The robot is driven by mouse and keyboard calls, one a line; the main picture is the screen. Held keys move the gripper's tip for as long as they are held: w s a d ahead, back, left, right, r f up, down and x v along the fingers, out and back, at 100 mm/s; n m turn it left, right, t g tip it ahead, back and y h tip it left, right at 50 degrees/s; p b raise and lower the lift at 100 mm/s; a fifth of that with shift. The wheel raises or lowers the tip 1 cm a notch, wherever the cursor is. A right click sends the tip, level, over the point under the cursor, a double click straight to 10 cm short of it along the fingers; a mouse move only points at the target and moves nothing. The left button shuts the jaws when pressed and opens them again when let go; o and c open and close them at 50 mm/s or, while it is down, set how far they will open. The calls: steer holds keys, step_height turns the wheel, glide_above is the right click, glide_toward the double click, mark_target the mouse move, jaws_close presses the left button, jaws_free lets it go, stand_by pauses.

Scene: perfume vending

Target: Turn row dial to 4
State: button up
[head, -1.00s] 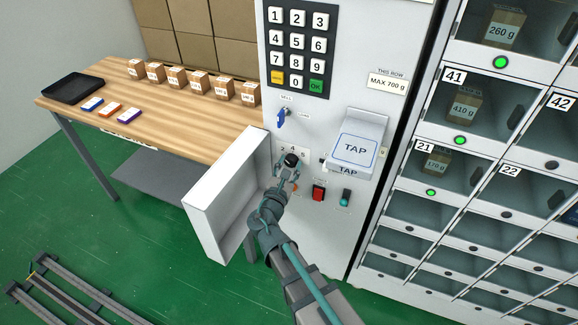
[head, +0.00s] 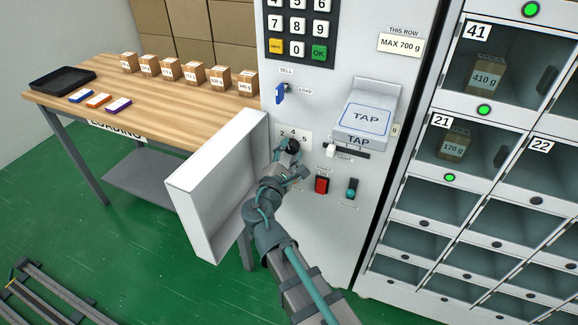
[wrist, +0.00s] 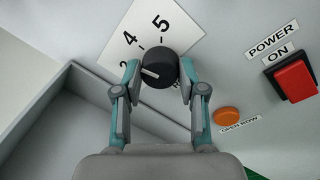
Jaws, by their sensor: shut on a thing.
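The row dial (wrist: 160,68) is a round black knob with a white pointer line, on a white number plate (wrist: 185,35) on the machine front. In the wrist view its pointer aims left, below the printed 4, toward a digit partly hidden by the left finger. The 4 and 5 are readable there. My gripper (wrist: 158,82) is shut on the dial, one teal finger on each side. In the head view the dial (head: 292,146) shows above my gripper (head: 287,158), with 2, 4 and 5 readable around it.
An orange button (wrist: 228,116) and a red power switch (wrist: 296,78) lie to the right of my gripper. An open white door or bin (head: 215,190) stands out close on the left. A TAP reader (head: 366,118) and blue sell/load key (head: 281,94) are above.

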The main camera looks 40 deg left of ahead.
steer(key=shift+f+m+b, duration=0.2)
steer(key=shift+m+b, duration=1.2)
steer(key=shift+b, duration=0.45)
steer(key=shift+r+m+t, duration=0.15)
steer(key=shift+m+t, duration=0.15)
steer(key=o, duration=1.1)
steer(key=shift+o, duration=0.2)
steer(key=r+v, duration=0.1)
steer(key=v, duration=1.1)
steer(key=shift+f, duration=0.35)
